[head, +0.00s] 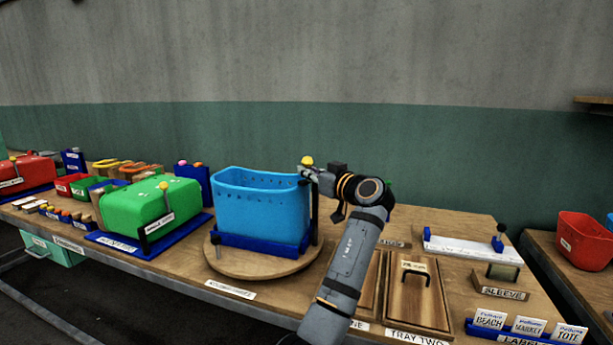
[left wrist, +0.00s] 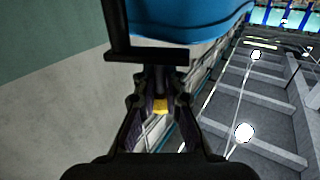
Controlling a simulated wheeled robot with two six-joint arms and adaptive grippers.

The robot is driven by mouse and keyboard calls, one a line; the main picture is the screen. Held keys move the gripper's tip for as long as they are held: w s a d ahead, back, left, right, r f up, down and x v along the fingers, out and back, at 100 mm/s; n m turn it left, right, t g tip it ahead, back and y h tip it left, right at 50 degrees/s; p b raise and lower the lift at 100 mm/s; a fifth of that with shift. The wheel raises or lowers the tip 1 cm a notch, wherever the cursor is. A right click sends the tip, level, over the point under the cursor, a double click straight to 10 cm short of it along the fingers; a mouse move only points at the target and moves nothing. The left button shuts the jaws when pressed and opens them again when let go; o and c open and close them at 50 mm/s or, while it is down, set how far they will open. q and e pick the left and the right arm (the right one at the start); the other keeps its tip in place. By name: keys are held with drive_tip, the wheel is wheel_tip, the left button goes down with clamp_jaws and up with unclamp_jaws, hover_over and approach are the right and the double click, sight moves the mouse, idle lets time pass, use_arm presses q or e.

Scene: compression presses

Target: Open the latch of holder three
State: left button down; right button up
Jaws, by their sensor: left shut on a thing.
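A light blue perforated bin (head: 262,205) stands in a dark blue holder (head: 260,246) on a round wooden turntable (head: 222,262). A black latch post (head: 315,212) with a yellow knob (head: 307,160) rises at the bin's right side. My left gripper (head: 308,173) is at the top of this post, just under the knob, and shut on the latch. In the left wrist view the fingers (left wrist: 160,88) meet by the black latch bar (left wrist: 147,55), with yellow showing between them. The blue bin (left wrist: 185,18) is above. The holder's label is too blurred to read.
Wooden lidded trays (head: 418,290), a white rail (head: 470,248) and label cards (head: 528,326) lie to the right. The wall behind is bare.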

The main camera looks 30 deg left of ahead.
use_arm(q)
drive_tip(key=n+g, duration=0.1)
drive_tip(key=g, duration=0.1)
drive_tip(key=r+n+g+p, duration=0.1)
drive_tip(key=g, duration=0.1)
drive_tip(key=shift+s+d+r+n+y, duration=0.1)
drive_tip(key=shift+d+n+y, duration=0.2)
drive_tip(key=shift+y, duration=0.1)
drive_tip(key=shift+d+n+g+p, duration=0.25)
drive_tip(key=shift+n+g+p, duration=0.6)
drive_tip(key=shift+g, duration=0.55)
drive_tip(key=shift+n+g, duration=0.3)
drive_tip(key=shift+n, duration=0.05)
drive_tip(key=c, duration=1.5)
unclamp_jaws()
drive_tip(key=shift+o, duration=0.2)
drive_tip(key=shift+s, duration=0.2)
drive_tip(key=shift+d, duration=0.1)
wheel_tip(320, 180, up, 10)
